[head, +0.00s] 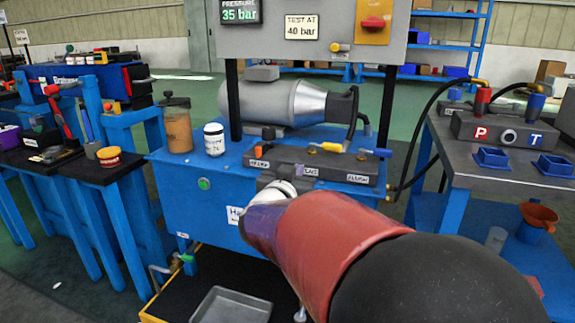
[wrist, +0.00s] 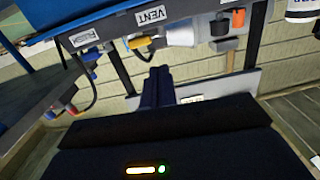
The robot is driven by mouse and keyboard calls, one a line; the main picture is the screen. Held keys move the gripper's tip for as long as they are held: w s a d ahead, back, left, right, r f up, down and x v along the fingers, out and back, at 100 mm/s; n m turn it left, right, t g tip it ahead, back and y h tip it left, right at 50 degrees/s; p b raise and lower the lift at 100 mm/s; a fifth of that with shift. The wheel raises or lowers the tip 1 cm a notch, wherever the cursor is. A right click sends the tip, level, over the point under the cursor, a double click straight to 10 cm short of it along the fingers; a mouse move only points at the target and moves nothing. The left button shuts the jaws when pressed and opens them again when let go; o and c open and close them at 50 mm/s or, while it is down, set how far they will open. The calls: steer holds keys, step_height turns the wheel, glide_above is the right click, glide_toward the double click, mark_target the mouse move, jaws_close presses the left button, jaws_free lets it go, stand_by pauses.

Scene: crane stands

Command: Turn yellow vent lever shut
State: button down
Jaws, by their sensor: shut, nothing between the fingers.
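The yellow vent lever (head: 328,147) sits on the dark valve block (head: 340,177) on top of the blue stand, above the middle label. In the wrist view the yellow lever (wrist: 138,43) shows just below the VENT label (wrist: 150,16). My gripper (wrist: 160,72) is shut and empty, its dark fingers pointing up the picture towards the block, below and slightly right of the yellow lever and apart from it in the picture. In the head view my red and black arm hides the fingers.
An orange lever (head: 261,151) and a blue lever (head: 375,152) flank the yellow one. A grey cylinder (head: 275,102) lies behind the block, between dark posts. A white jar (head: 214,139) and an amber jar (head: 176,124) stand left. The panel (head: 300,50) overhangs the stand.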

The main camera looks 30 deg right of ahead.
steer(key=s+d+f+m+g+h, duration=0.1)
steer(key=d+g+h, duration=0.1)
steer(key=b, duration=0.1)
glide_toward(331, 149)
steer(key=x, duration=0.7)
